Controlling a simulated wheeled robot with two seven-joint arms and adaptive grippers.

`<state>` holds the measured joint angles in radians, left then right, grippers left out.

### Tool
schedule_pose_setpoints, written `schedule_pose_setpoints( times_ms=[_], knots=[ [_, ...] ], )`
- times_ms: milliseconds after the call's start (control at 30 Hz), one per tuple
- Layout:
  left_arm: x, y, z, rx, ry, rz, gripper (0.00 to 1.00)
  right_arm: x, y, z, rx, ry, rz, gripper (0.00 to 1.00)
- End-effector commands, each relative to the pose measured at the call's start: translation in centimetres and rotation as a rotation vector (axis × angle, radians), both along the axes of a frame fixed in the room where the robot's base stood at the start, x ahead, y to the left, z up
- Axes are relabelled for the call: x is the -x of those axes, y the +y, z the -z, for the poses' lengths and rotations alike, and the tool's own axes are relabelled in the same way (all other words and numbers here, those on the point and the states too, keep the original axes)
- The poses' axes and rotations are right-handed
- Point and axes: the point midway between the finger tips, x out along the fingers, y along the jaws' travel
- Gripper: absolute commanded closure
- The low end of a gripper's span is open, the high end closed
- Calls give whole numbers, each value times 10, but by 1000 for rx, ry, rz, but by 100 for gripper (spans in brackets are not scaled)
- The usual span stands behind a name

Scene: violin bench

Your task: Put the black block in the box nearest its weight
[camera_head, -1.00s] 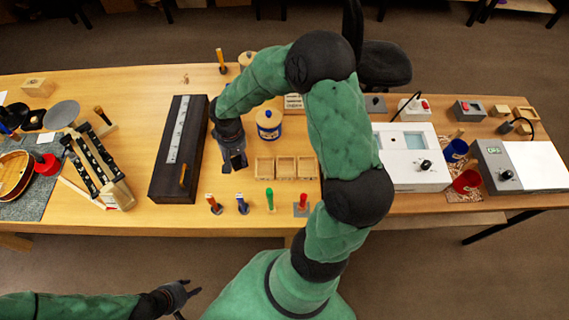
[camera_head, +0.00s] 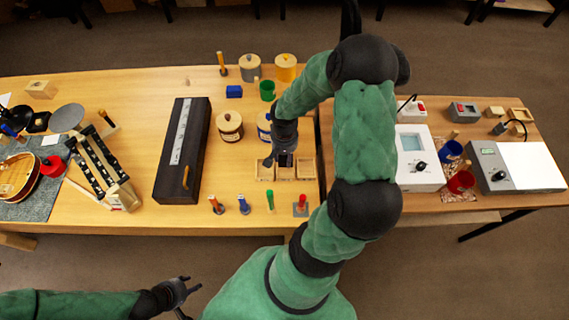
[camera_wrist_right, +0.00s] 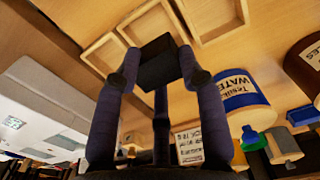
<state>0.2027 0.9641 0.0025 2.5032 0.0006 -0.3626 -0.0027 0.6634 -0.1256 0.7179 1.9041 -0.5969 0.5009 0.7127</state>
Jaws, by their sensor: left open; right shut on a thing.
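The black block (camera_wrist_right: 160,61) is held between the fingertips of my right gripper (camera_wrist_right: 160,72), which is shut on it. In the head view my right gripper (camera_head: 281,158) is over the middle of three small open wooden boxes: the left box (camera_head: 264,179), the middle box (camera_head: 285,178) and the right box (camera_head: 306,177). In the right wrist view the block overlaps the picture of the boxes, and I cannot tell its exact height above them. My left gripper (camera_head: 183,292) is open and empty, in front of the bench.
Upright coloured tools (camera_head: 270,201) line the front edge. A long dark case (camera_head: 183,150) lies further left. A scale (camera_head: 495,168) is on the right table.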

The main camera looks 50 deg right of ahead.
Motion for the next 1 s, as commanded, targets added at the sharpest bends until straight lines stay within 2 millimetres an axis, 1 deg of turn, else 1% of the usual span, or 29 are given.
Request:
schedule_pose_setpoints(
  times_ms=[167, 400, 667, 1000],
  knots=[
    [0, 0, 3, 0, 0, 0, 59, -1, 0, 11, 1, -1, 2, 97],
    [0, 0, 11, 0, 0, 0, 59, 0, 0, 41, 0, 0, 0, 97],
    [0, 0, 11, 0, 0, 0, 59, -1, 0, 42, 1, -2, 0, 97],
    [0, 0, 20, 0, 0, 0, 59, -1, 0, 50, 1, -2, 0, 97]
  ],
)
